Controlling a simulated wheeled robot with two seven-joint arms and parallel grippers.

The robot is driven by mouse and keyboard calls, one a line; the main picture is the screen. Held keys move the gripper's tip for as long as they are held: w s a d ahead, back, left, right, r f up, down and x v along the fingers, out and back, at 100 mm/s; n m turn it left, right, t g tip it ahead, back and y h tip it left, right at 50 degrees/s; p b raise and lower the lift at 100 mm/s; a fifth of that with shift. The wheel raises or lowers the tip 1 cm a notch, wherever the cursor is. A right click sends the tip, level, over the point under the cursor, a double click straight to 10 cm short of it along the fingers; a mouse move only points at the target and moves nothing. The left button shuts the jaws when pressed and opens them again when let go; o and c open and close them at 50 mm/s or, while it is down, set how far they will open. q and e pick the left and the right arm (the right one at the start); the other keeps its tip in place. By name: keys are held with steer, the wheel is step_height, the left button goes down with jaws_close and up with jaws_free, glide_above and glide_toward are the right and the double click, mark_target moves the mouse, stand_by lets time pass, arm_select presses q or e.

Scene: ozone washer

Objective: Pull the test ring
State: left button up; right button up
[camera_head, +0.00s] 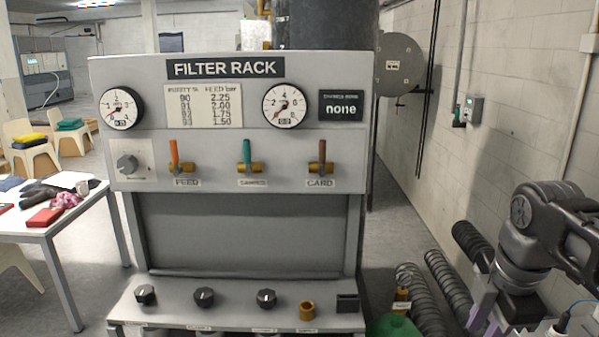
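I cannot make out a test ring in this view. The filter rack (240,215) stands upright in front of me, with two round gauges, a row of lever valves marked FEED, a blurred middle label and CARD, and a dark display reading "none". A small brass fitting (306,310) stands on its lower shelf; it is too small to tell what it is. My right arm (520,265) is at the lower right, well apart from the rack, and no gripper fingers show clearly. My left gripper is out of view.
Several black knobs (204,297) line the lower shelf. Dark coiled hoses (447,285) and a green object (394,326) lie right of the rack, near my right arm. A white table (35,233) with cloths and gloves stands at left. A block wall closes the right.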

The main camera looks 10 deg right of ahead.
steer(key=w+a+f+m+t+y, duration=0.1)
steer(key=w+a+f+m+t, duration=0.1)
steer(key=w+a+f+m, duration=0.3)
steer(key=w+m+t, duration=0.3)
steer(key=w, duration=0.4)
steer(key=w+a+f+m+y+b, duration=0.1)
steer(key=a+f+m, duration=0.35)
steer(key=f, duration=0.75)
steer(key=w+a+f+m+y+b, duration=0.1)
steer(key=a+f+m, duration=0.2)
steer(key=a+f, duration=0.55)
steer(key=s+a+f+m+g+b, duration=0.15)
steer(key=s+f, duration=0.35)
steer(key=f, duration=0.5)
steer(key=s+a+f+m+g+p, duration=0.1)
steer(key=s+a+f+m, duration=0.1)
steer(key=s+f, duration=0.5)
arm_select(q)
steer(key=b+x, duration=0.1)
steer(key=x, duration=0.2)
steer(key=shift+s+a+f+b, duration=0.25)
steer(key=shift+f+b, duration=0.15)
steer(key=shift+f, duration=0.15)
arm_select(e)
steer(key=s+a+f+g+y, duration=0.1)
steer(key=s+a+f+g, duration=0.3)
steer(key=s+f, duration=0.8)
steer(key=s, duration=0.3)
steer(key=shift+a+f, duration=0.2)
steer(key=shift+f, duration=0.1)
